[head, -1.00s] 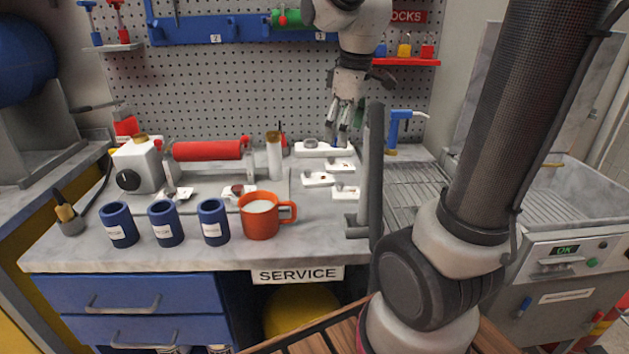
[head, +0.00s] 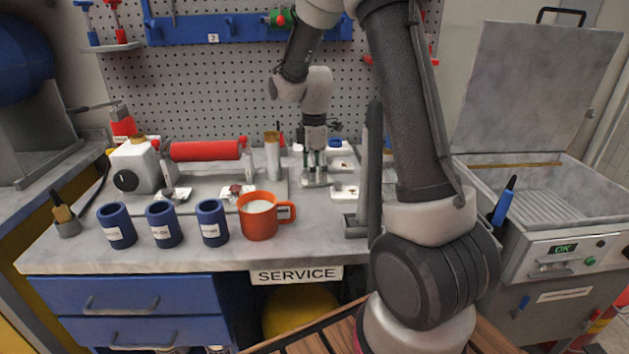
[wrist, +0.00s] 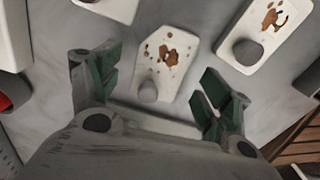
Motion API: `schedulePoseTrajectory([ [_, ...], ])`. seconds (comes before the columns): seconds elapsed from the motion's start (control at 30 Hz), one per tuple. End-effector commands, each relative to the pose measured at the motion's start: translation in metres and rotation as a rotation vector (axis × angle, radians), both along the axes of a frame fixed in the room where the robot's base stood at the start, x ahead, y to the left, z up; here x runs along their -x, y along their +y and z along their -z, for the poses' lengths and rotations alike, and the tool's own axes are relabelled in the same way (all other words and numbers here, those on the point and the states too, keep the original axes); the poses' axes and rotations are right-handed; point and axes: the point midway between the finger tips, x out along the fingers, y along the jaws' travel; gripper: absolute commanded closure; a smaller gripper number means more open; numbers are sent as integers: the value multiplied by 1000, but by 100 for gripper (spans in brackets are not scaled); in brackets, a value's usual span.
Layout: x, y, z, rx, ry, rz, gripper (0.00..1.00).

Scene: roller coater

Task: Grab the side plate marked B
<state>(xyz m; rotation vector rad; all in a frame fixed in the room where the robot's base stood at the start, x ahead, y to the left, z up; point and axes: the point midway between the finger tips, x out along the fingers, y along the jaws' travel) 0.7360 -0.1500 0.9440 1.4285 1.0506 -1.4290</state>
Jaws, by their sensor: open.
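Several white side plates lie on the bench around my gripper (head: 314,166). One small white plate (head: 317,184) is right under the gripper in the head view. In the wrist view a white plate (wrist: 172,52) with brown stains and a round grey knob lies between my two open fingers, slightly ahead of them, with a gap on each side. A second stained plate (wrist: 268,22) is at upper right, and part of another (wrist: 112,8) shows at the top. No letter B is legible on any plate, so I cannot tell which one is B. My gripper is open and empty.
An orange mug (head: 259,218) and three blue cups (head: 165,224) stand at the bench front. A red roller (head: 205,151) lies behind them. A grey upright post (head: 372,165) stands right of the plates. A pegboard (head: 240,90) closes the back.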

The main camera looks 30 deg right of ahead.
Motion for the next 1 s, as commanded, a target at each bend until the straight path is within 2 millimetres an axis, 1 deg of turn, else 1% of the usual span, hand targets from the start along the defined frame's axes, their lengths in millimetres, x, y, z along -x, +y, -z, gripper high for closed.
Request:
schedulePoseTrajectory([
  [0.03, 1, 0, 7, 0, 3, 1, 21],
  [0.1, 0, 0, 12, 0, 1, 1, 21],
  [0.33, 0, 0, 14, 0, 0, 1, 21],
  [0.37, 0, 0, 13, 0, 0, 1, 23],
  [0.4, 0, 0, 13, 0, 0, 1, 31],
  [0.47, 0, 0, 13, 0, 0, 1, 41],
  [0.5, 0, 0, 13, 0, 0, 1, 49],
  [0.63, 0, 0, 13, 0, 0, 2, 72],
  [0.67, 0, 0, 13, 0, 0, 2, 74],
  [0.9, 0, 0, 12, 0, -1, 1, 74],
  [1.0, -1, 0, 3, 0, -3, 1, 74],
])
